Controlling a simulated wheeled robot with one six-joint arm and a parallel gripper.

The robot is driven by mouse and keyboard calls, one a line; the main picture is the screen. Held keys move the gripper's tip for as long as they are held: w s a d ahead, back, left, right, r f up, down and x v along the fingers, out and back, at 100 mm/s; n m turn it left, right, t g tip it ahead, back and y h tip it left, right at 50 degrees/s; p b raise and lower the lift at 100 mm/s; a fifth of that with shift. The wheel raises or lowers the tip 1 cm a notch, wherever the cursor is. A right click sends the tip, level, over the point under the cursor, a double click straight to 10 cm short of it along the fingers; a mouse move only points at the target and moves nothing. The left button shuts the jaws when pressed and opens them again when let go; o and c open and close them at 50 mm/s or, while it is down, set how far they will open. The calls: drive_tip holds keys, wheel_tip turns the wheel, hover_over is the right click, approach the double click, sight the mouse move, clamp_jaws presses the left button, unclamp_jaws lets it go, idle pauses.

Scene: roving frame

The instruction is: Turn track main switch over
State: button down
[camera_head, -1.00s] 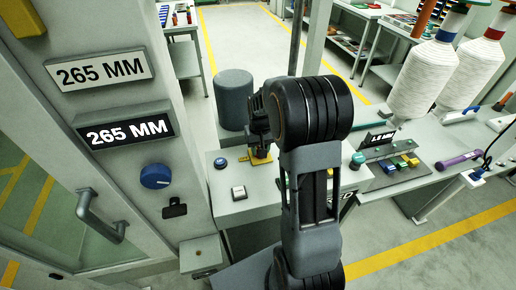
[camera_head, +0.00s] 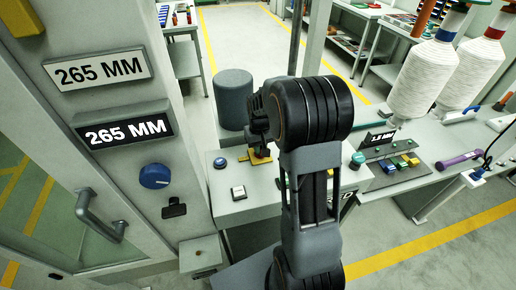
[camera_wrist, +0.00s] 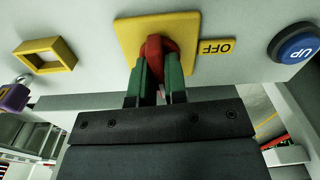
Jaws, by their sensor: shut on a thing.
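The main switch is a red handle (camera_wrist: 157,47) on a yellow plate (camera_wrist: 186,31), seen upside down in the wrist view. An "OFF" label (camera_wrist: 216,47) is beside the plate. My gripper (camera_wrist: 157,72) is shut on the red handle, with a green-lined finger on each side. In the head view the yellow plate (camera_head: 258,156) shows on the control box, and my gripper (camera_head: 262,147) is over it. My own arm and gripper hide most of the handle there.
A blue "UP" button (camera_wrist: 295,45) sits close to the switch in the wrist view. A yellow square frame (camera_wrist: 45,55) and a purple padlock (camera_wrist: 14,95) are on the other side. A white push button (camera_head: 238,192) is on the control box.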

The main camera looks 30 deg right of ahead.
drive_tip(key=n, duration=0.4)
drive_tip(key=shift+b, duration=0.3)
drive_tip(key=n, duration=0.4)
drive_tip(key=shift+n, duration=0.4)
drive_tip(key=n+b, duration=0.1)
drive_tip(key=n, duration=0.3)
drive_tip(key=shift+r+n, duration=0.1)
drive_tip(key=shift+n, duration=1.9)
drive_tip(key=c, duration=1.2)
unclamp_jaws()
drive_tip(key=shift+c, duration=0.2)
drive_tip(key=shift+o, duration=0.5)
wheel_tip(320, 180, up, 14)
